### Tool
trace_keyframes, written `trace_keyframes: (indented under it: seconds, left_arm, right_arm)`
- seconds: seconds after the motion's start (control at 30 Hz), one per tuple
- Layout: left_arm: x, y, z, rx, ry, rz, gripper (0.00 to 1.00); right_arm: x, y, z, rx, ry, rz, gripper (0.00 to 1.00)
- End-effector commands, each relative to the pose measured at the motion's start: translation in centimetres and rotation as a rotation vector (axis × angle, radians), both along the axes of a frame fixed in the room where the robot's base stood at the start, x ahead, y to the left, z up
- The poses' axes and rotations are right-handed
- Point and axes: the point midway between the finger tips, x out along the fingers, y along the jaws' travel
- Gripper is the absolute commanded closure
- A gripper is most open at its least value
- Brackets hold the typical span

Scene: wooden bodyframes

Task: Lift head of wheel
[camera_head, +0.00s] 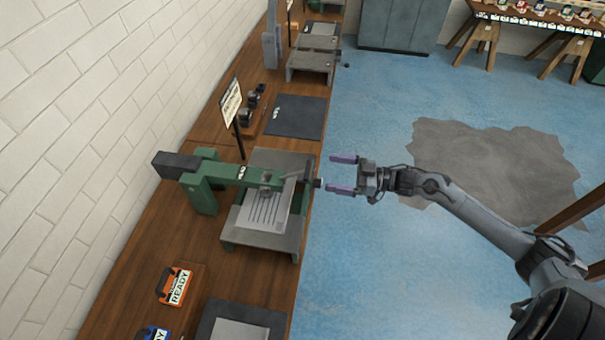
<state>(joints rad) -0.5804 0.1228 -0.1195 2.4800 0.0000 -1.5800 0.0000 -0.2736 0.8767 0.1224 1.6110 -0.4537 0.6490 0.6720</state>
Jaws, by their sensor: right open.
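A green machine (208,187) stands on the wooden bench, with a green arm reaching right over a grey bed. At the arm's end is a small grey head (268,181), low over a printed white sheet (265,209). A thin grey lever (302,178) runs right from the head to a dark knob (318,183) at the bench edge. I cannot clearly make out a wheel. My right gripper (331,173) is open and empty just right of the knob, its two purple fingers pointing left and apart from it. My left gripper is not in view.
The wooden bench (160,275) runs along the white brick wall. A sign on a post (231,103), a dark mat (295,116) and an orange READY box (174,286) stand on it.

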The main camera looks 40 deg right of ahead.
Motion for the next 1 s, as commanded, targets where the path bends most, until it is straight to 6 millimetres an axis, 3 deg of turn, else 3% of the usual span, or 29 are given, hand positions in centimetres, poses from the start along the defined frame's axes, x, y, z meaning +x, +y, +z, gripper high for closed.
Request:
trace_keyframes:
  seconds: [0.6, 1.0]
  left_arm:
    - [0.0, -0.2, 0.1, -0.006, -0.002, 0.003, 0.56]
    - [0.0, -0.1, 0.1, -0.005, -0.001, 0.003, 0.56]
  right_arm:
    - [6.5, 5.7, 0.1, 0.003, -0.003, 0.000, 0.00]
    - [7.8, 6.9, 0.0, 0.001, 0.000, 0.000, 0.00]
